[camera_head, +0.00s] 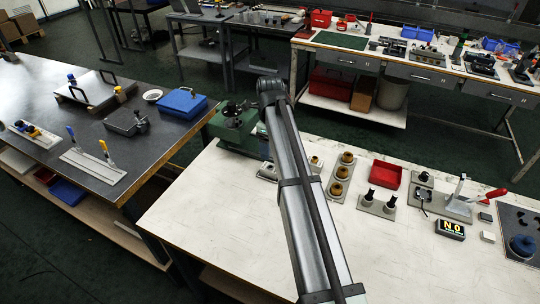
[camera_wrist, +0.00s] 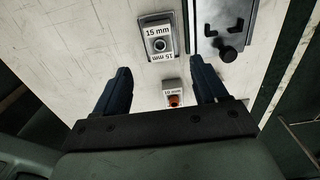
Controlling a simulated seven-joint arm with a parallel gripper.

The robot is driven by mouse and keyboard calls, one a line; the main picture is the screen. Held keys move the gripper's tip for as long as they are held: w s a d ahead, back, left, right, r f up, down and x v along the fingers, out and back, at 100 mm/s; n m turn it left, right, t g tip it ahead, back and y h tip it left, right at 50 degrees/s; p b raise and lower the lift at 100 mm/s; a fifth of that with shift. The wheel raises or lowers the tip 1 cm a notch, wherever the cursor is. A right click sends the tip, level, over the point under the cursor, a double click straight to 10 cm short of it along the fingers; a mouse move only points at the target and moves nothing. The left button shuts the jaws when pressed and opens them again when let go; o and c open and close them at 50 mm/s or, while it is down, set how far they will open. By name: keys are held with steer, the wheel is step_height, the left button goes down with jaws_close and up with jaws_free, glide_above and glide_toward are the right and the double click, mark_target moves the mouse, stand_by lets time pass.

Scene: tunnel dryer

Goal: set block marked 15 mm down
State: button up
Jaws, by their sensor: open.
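The block marked 15 mm (camera_wrist: 149,50) shows in the wrist view as a grey block with white labels and a round dark feature in its middle. It appears to rest on the pale tabletop. My gripper (camera_wrist: 160,65) is open, its two dark fingers spread wide. The block lies just beyond the fingertips in the picture, and nothing is held between them. I cannot tell how high the fingers are above the table. In the head view my arm hides the gripper, and I cannot read the block's label there.
A grey plate with a black knob (camera_wrist: 228,52) lies right of the 15 mm block. A red tray (camera_head: 386,174) and toggle clamp (camera_head: 458,205) stand rightward. The table's front is clear.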

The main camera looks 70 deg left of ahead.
steer(key=shift+r, duration=1.6)
